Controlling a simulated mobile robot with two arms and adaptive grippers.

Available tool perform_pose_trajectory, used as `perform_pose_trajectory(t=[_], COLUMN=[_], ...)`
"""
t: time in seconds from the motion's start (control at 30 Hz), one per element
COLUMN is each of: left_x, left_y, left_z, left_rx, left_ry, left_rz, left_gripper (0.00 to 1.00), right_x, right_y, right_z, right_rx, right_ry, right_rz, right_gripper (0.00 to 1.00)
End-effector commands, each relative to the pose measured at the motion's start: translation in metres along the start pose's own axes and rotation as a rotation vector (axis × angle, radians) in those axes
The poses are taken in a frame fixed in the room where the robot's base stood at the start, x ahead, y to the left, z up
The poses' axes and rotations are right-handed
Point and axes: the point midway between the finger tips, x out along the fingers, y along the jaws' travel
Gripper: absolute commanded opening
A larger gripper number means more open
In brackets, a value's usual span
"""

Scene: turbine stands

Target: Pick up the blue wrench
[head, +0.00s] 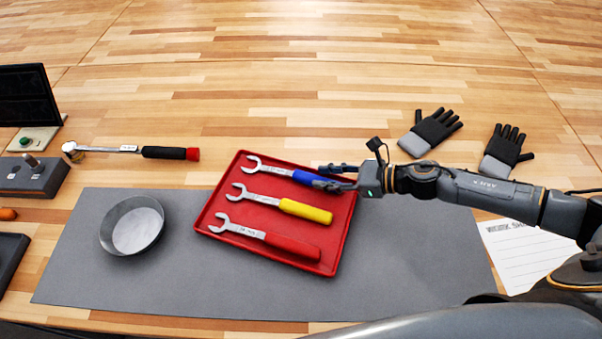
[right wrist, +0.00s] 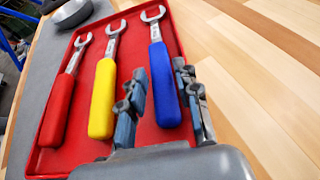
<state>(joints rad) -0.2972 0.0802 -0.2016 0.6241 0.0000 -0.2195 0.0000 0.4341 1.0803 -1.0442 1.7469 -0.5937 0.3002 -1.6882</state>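The blue wrench (head: 302,177) lies in the red tray (head: 208,222), the farthest of three wrenches, its open jaw to the left. In the right wrist view the blue wrench (right wrist: 163,85) has its handle between the two fingers. My right gripper (head: 322,176) is open at the handle end, one finger on each side. Gaps show between fingers and handle in the wrist view; I cannot tell how far down the fingers reach. The yellow wrench (head: 304,210) and red wrench (head: 290,246) lie nearer in the tray. My left gripper is not in view.
A grey mat (head: 400,275) lies under the tray, with a round metal bowl (head: 132,226) at left. A ratchet (head: 163,153) lies behind the bowl. Black gloves (head: 430,132) and a paper sheet (head: 530,255) are at right. The wooden table behind the tray is clear.

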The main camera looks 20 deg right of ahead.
Motion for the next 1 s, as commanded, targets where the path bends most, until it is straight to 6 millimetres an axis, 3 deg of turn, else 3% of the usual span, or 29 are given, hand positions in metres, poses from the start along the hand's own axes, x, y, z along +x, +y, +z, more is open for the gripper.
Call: perform_pose_trajectory(t=[0.13, 0.3, 0.63, 0.8, 1.0], left_x=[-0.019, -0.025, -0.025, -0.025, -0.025], left_y=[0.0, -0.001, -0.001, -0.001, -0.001], left_z=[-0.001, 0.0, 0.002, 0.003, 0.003], left_rx=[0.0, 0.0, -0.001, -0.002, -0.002], left_ry=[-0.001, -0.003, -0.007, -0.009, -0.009], left_rz=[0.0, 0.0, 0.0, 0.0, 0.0], left_gripper=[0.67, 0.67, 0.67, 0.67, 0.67], right_x=[0.019, 0.04, 0.046, 0.046, 0.046], right_y=[0.002, 0.001, 0.001, 0.001, 0.001], right_z=[0.008, 0.004, 0.002, 0.002, 0.003], right_rx=[0.003, 0.001, -0.001, 0.0, -0.001], right_ry=[-0.003, -0.002, -0.001, -0.001, -0.003], right_rz=[0.002, 0.0, -0.001, 0.0, -0.001], right_gripper=[0.32, 0.32, 0.32, 0.0, 0.0])
